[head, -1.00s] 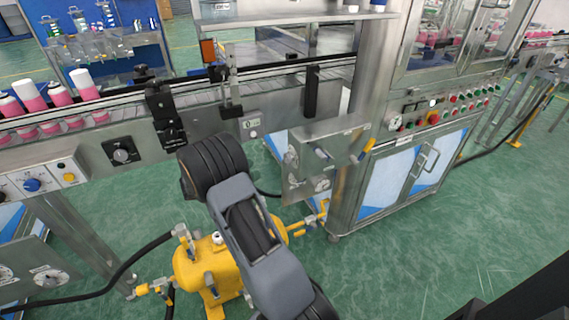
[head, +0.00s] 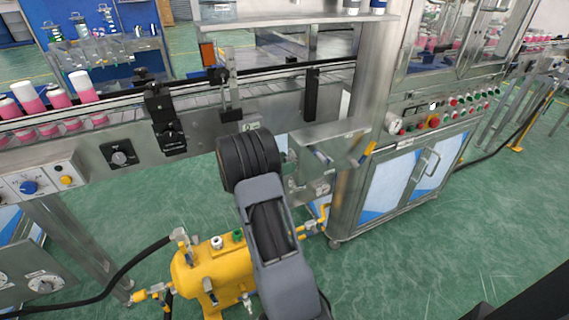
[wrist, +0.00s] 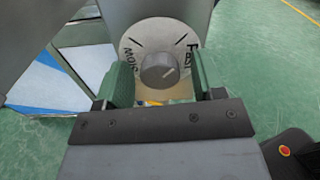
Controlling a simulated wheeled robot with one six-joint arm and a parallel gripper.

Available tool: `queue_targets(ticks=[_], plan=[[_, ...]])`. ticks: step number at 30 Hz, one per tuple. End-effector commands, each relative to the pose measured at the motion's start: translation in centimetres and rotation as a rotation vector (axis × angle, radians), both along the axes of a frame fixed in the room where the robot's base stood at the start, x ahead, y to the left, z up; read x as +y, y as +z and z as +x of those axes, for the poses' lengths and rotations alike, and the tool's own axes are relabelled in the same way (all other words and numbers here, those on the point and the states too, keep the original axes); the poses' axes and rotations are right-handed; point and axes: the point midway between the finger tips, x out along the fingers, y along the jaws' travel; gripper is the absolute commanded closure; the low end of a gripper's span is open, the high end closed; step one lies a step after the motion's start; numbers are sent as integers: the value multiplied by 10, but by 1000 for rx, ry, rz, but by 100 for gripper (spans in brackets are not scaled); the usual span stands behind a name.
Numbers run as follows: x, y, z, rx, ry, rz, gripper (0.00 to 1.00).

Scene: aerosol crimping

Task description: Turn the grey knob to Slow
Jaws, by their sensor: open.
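The grey knob (wrist: 159,70) sits at the middle of a round pale dial in the wrist view. The word Slow is on the dial's left and Fast on its right. The light mark on the knob points to the upper right, toward the Fast side. My gripper (wrist: 159,77) is open, with one green finger on either side of the knob. A gap shows between the knob and each finger. In the head view, my own arm covers most of my gripper, and I cannot make out the grey knob clearly.
A steel conveyor with pink bottles (head: 57,97) runs along the left. Its front carries a black knob (head: 120,154) and a blue knob (head: 29,187). A yellow tank (head: 205,270) stands on the floor below. A steel cabinet (head: 400,180) is to the right.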

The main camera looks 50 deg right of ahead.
Motion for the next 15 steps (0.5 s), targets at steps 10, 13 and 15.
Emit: queue_targets(ticks=[10,13,15], plan=[[0,0,0,0,0,0,53],[0,0,0,-1,0,0,62],[0,0,0,-1,0,0,69]])
